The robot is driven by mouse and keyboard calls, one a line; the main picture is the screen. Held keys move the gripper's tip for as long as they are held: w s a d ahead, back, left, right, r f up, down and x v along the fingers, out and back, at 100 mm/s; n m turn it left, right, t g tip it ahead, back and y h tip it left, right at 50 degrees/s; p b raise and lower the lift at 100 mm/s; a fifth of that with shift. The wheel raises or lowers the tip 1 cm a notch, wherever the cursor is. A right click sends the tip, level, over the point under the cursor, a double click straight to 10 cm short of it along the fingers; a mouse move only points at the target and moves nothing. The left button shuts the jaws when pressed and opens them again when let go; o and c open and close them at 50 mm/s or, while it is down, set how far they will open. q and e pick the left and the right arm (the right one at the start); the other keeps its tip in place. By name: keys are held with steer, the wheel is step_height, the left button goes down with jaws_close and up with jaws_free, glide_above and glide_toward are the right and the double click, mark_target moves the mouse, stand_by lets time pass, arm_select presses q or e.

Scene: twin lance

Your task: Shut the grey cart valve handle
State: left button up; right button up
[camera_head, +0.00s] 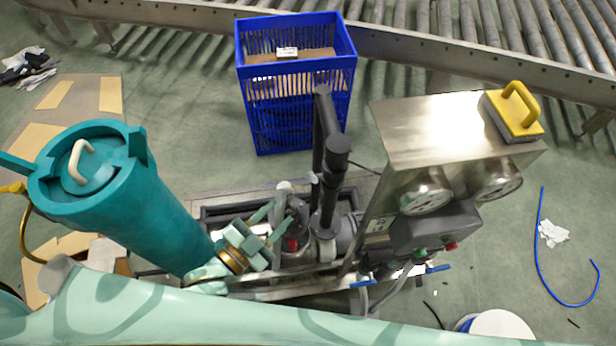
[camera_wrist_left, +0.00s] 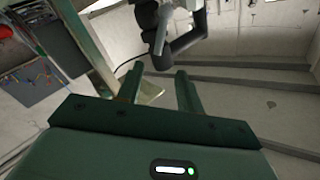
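The grey valve handle (camera_head: 284,191) stands among the black pipes of the cart, a light grey lever with a rounded end. In the left wrist view the grey handle (camera_wrist_left: 161,32) is ahead of the fingers, beside black pipework. My left gripper (camera_head: 273,220) is just below and left of the handle in the head view. Its two green fingers (camera_wrist_left: 158,84) are apart, with nothing held between them. The handle looks clear of the fingers; the exact gap is hard to judge. My right gripper is in neither view.
A teal cylinder (camera_head: 150,215) stands close on the left. A steel panel box with gauges (camera_head: 428,192) rises on the right of the cart, a yellow-handled device (camera_head: 514,113) on top. A blue crate (camera_head: 298,108) stands behind. Floor at the right is mostly clear, with a blue hose (camera_head: 540,250).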

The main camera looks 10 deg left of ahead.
mark_target(313, 180)
arm_select(q)
steer(key=b+x, duration=0.2)
steer(key=x, duration=1.1)
steer(key=shift+s, duration=0.1)
jaws_close()
